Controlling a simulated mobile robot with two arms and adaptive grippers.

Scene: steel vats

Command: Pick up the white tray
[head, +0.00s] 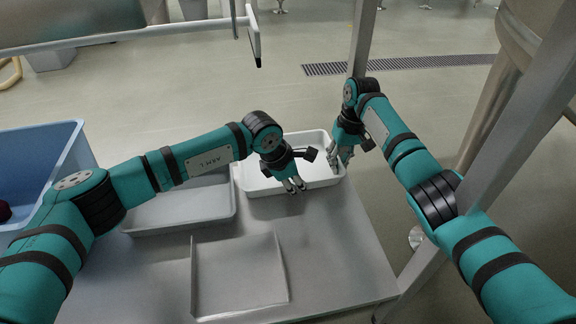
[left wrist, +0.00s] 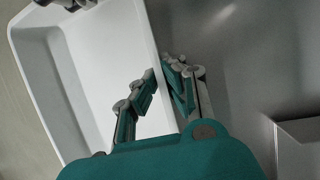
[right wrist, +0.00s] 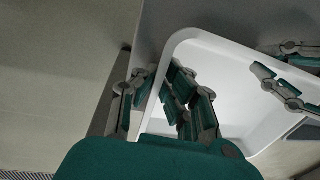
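The white tray (head: 257,187) is an empty, shallow rectangular tray at the far end of the steel table. It also shows in the left wrist view (left wrist: 88,60) and the right wrist view (right wrist: 230,70). My left gripper (head: 294,186) is at its near long rim, with one finger inside and one outside; the fingertips close in on the wall (left wrist: 159,66). My right gripper (head: 341,160) straddles the right-end rim the same way, its fingertips close against the wall (right wrist: 162,68). I cannot tell whether the tray is clear of the table.
A grey tray (head: 180,212) stands left of the white tray, partly under my left arm. A flat square metal tray (head: 240,275) lies at the front. A blue crate (head: 40,160) is at the left. A steel post (head: 363,40) rises behind my right gripper. The table's right side is bare.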

